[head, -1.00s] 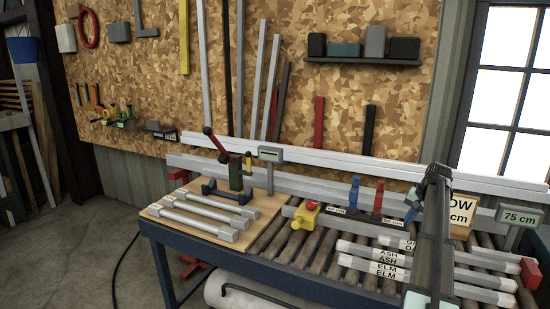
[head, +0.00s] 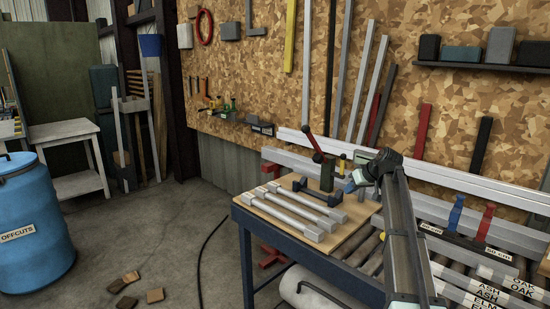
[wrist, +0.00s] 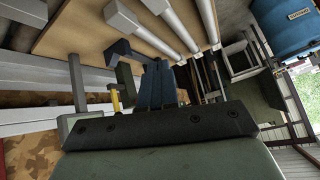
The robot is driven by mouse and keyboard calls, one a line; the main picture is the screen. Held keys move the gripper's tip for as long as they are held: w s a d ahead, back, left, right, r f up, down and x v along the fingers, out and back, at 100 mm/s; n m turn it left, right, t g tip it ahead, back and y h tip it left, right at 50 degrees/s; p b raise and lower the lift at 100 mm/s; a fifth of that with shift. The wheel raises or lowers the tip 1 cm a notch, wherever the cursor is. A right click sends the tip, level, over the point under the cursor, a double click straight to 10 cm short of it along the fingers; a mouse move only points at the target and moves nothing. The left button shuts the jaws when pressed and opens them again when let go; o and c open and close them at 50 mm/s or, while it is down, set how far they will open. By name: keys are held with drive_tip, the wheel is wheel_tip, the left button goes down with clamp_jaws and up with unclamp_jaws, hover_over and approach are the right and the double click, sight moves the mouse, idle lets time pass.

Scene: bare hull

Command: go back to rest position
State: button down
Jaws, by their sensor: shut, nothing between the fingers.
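My gripper (head: 352,183) shows in the head view at the end of my arm, above the right side of the wooden board. Its blue fingers are together with nothing between them. In the wrist view the closed blue fingers (wrist: 157,85) point toward the board and a dark clamp base. My arm rises from the lower right of the head view, bends at the top and hides part of the roller bench behind it.
The wooden board (head: 277,235) carries several pale bars (head: 303,213) and a red-handled clamp (head: 326,172). Labelled strips (head: 484,293) lie on rollers at right. A blue offcuts barrel (head: 35,230) stands at left, with wood scraps (head: 125,282) on the floor. Open floor lies between.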

drive_tip(key=a+r+n+y, duration=0.15)
drive_tip(key=a+n, duration=0.35)
drive_tip(key=a, duration=1.6)
drive_tip(key=s+a+f+g, duration=0.15)
drive_tip(key=a+f, duration=0.25)
drive_tip(key=f, duration=0.9)
drive_tip(key=s+d+f+m+g+h, duration=0.1)
drive_tip(key=s+d+f+m+g, duration=0.1)
drive_tip(key=s+f, duration=0.9)
drive_tip(key=s+d+f+m+g+h, duration=0.1)
drive_tip(key=s+d+f+g, duration=0.15)
drive_tip(key=s+f, duration=0.75)
drive_tip(key=s+d+f+m+g+h, duration=0.1)
drive_tip(key=s+d+f+m, duration=0.3)
drive_tip(key=f, duration=1.3)
drive_tip(key=s+d+f+g+h, duration=0.1)
drive_tip(key=s+f, duration=0.4)
drive_tip(key=s, duration=0.8)
drive_tip(key=s+d+f+m+g+h, duration=0.1)
drive_tip(key=s+d+f+g, duration=0.2)
drive_tip(key=s, duration=1)
drive_tip(key=s+d+f+m+g+h, duration=0.1)
drive_tip(key=s+f, duration=0.6)
drive_tip(key=s, duration=0.7)
drive_tip(key=shift+d+g, duration=0.4)
drive_tip(key=shift+g, duration=0.4)
